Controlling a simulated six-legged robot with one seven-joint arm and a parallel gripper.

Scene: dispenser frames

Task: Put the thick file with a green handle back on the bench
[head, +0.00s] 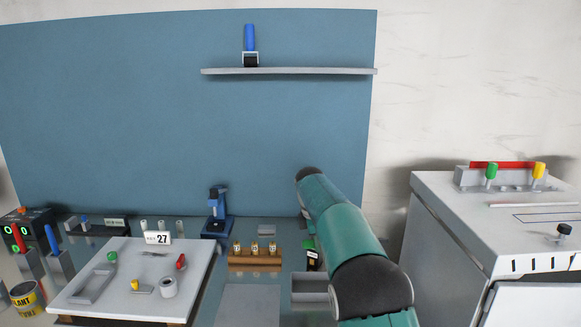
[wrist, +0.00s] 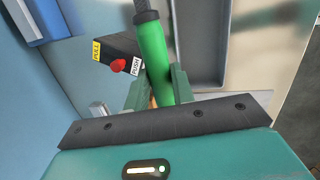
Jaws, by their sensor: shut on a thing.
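In the wrist view my gripper (wrist: 157,92) is shut on the green handle of the file (wrist: 150,45). The handle stands up between the two green fingers, slightly tilted. A dark grey part of the file shows above it at the top edge. The file's far end is out of view. In the head view my teal arm hides the gripper and the held file. The bench (head: 212,280) has a bluish, glossy top and carries many items.
A grey tray (wrist: 200,40) lies beside the held handle. A black block with a red knob (wrist: 117,65) and PULL/PUSH labels is left of it. A white board (head: 130,295) with small tools, a wooden holder (head: 254,262) and a blue press (head: 217,215) crowd the bench. A white cabinet (head: 450,235) stands right.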

